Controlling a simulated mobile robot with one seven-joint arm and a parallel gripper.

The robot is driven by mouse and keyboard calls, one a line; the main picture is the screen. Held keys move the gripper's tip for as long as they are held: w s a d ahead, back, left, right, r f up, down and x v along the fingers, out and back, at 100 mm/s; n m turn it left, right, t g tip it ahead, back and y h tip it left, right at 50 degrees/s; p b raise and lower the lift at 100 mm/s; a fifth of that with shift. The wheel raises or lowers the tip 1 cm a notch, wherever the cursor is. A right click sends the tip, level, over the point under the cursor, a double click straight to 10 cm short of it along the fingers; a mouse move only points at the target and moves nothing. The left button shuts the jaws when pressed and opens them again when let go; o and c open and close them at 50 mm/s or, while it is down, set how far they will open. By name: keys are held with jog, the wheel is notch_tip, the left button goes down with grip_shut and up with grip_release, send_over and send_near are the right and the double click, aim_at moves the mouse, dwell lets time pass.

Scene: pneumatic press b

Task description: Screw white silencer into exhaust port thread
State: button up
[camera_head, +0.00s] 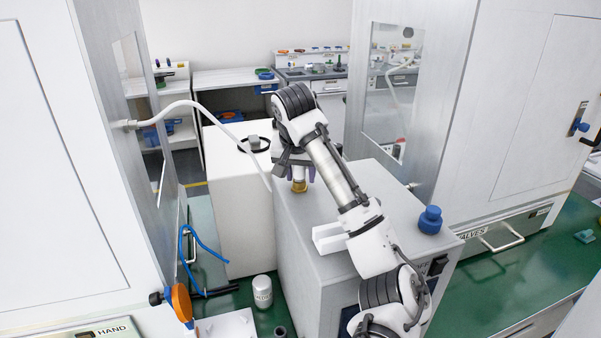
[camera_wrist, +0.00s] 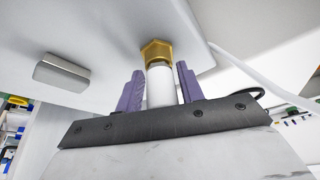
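My gripper (camera_wrist: 160,84) points down at the top of a grey box and has two purple fingers. The white silencer (camera_wrist: 161,88) is a white cylinder between the fingers, which sit close against it on both sides. Its far end meets a brass hex fitting (camera_wrist: 156,50) at the box top. In the head view the brass fitting (camera_head: 299,186) shows below my gripper (camera_head: 300,172). Whether the fitting belongs to the silencer or to the port, and how deep any thread sits, I cannot tell.
The grey box top (camera_head: 390,185) carries a white bracket-like block (camera_head: 328,238) and a blue knob (camera_head: 430,220). A white hose (camera_head: 215,112) runs from the left cabinet close to my gripper. A white bottle (camera_head: 262,292) stands on the green bench.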

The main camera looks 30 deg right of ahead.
jog(key=shift+n, duration=0.4)
jog(key=shift+s+a+n+y, duration=0.1)
jog(key=shift+s+n+y, duration=0.15)
jog(key=shift+n, duration=0.55)
jog(key=c, duration=0.4)
jog(key=shift+f, duration=0.1)
jog(key=shift+a+m, duration=0.1)
jog(key=shift+m, duration=0.4)
jog(key=shift+c, duration=0.6)
jog(key=shift+w+f+m, duration=0.1)
jog(key=shift+w+m, duration=0.05)
jog(key=shift+m, duration=0.25)
